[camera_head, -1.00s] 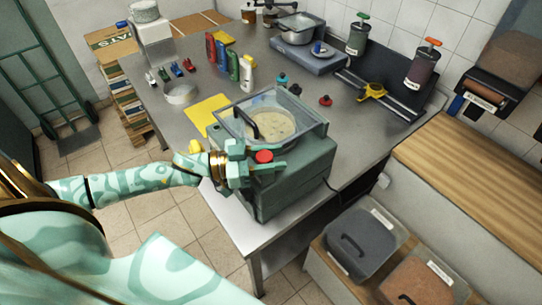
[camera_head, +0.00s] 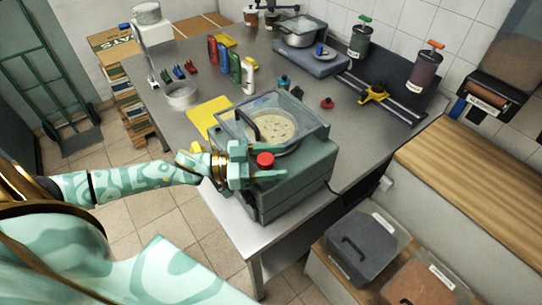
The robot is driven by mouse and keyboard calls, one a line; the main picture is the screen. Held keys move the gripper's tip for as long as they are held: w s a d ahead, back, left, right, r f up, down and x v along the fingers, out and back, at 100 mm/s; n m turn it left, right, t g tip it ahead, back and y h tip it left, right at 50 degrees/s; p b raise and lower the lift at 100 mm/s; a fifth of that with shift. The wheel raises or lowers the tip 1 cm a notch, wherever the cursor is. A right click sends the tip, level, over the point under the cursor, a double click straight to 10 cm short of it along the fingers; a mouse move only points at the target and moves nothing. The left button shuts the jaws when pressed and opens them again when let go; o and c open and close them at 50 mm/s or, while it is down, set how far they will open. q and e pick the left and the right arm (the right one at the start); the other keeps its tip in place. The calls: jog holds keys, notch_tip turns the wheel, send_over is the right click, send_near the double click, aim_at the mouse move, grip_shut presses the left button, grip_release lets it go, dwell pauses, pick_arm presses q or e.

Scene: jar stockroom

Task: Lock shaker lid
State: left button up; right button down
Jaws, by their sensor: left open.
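The shaker (camera_head: 290,182) is a grey-green box machine at the table's near corner. Its clear lid (camera_head: 308,120) lies over the top, with a dark curved handle (camera_head: 252,127) at the left. A round sieve with pale contents (camera_head: 272,126) shows through the lid. A red knob (camera_head: 265,160) is on the shaker's near side, below the lid edge. My left gripper (camera_head: 272,166) is open, with its fingers on either side of the red knob. Whether they touch it is unclear. My right gripper is not in view.
A yellow sheet (camera_head: 207,115) lies left of the shaker. Coloured bottles (camera_head: 234,66) and a metal ring (camera_head: 182,96) stand farther back. A small red-topped piece (camera_head: 327,103) sits behind the shaker. Lidded bins (camera_head: 362,247) are at the lower right. The metal tabletop (camera_head: 160,70) has clear patches.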

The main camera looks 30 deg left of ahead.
pick_arm(q)
jog(key=v, duration=1.6)
jog(key=shift+a+p, duration=0.2)
jog(key=shift+p, duration=0.25)
